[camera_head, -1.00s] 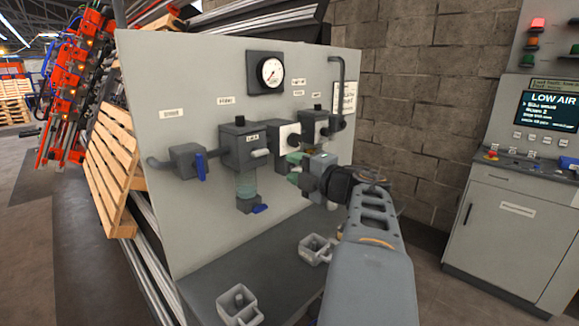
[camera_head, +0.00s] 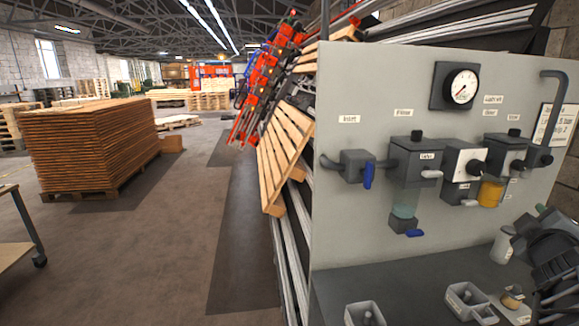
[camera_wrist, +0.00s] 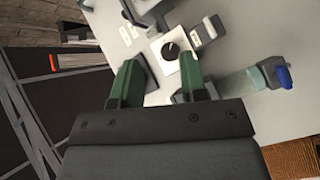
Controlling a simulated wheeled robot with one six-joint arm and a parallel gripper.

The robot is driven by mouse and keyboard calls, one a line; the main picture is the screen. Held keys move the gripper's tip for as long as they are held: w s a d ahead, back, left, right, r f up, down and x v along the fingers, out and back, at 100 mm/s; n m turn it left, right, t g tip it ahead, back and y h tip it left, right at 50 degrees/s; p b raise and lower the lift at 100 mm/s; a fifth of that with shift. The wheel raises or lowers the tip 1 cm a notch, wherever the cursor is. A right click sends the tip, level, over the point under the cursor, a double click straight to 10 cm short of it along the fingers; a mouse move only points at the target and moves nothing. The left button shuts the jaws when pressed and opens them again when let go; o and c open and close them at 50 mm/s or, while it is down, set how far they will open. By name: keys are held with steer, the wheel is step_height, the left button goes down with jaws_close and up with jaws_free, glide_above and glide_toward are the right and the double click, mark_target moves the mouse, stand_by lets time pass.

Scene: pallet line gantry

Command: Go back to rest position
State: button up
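My gripper (camera_wrist: 159,64) shows two green fingers in the wrist view. They are spread apart with nothing held between them. The grey panel with its valves and white regulator shows beyond the fingers, apart from them. In the head view my dark wrist and gripper (camera_head: 541,222) are at the right edge, in front of the panel (camera_head: 440,110) and over the shelf's right side. The fingers are mostly hidden or cut off there.
The panel carries a gauge (camera_head: 460,86), an inlet valve with blue handle (camera_head: 368,175), a filter bowl (camera_head: 405,200) and an amber bowl (camera_head: 491,191). Grey trays (camera_head: 465,300) and a pale cylinder (camera_head: 503,245) stand on the shelf. Stacked boards (camera_head: 90,150) stand left; the floor (camera_head: 190,240) between is clear.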

steer(key=s+a+f+m+g+y+p, duration=0.35)
steer(key=a+f+m+g, duration=0.55)
steer(key=a+f, duration=0.4)
steer(key=s+a+f+n+y+p, duration=0.1)
steer(key=a+y, duration=0.2)
steer(key=a, duration=0.7)
steer(key=s+a+f+n+g+y+p, duration=0.1)
steer(key=a+y, duration=0.3)
steer(key=a, duration=0.6)
steer(key=shift+f+n+g, duration=0.3)
steer(key=shift+f+n, duration=0.4)
